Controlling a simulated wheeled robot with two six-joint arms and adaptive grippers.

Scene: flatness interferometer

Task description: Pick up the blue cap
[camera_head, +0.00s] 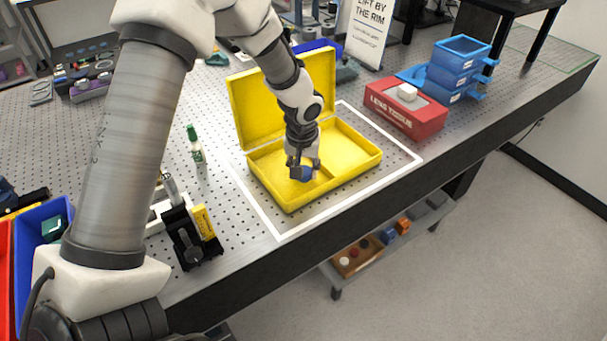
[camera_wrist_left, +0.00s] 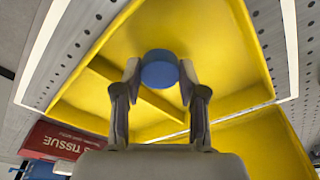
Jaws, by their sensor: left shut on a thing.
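The blue cap (camera_wrist_left: 160,70) is a short round piece between the two fingertips of my left gripper (camera_wrist_left: 159,84) in the left wrist view. The gripper is shut on it. In the head view my left gripper (camera_head: 303,166) reaches down into the open yellow case, and the blue cap (camera_head: 301,174) shows at its tips. The case (camera_head: 365,151) has its lid (camera_head: 258,108) raised at the back and a divider inside. Whether the cap touches the case floor I cannot tell. My right gripper is not in view.
A white outline (camera_head: 265,222) surrounds the case on the perforated table. A red lens tissue box (camera_head: 410,122) and stacked blue trays (camera_head: 459,65) stand to the right. A green-capped bottle (camera_head: 195,150) and a black-and-yellow device (camera_head: 190,235) stand to the left.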

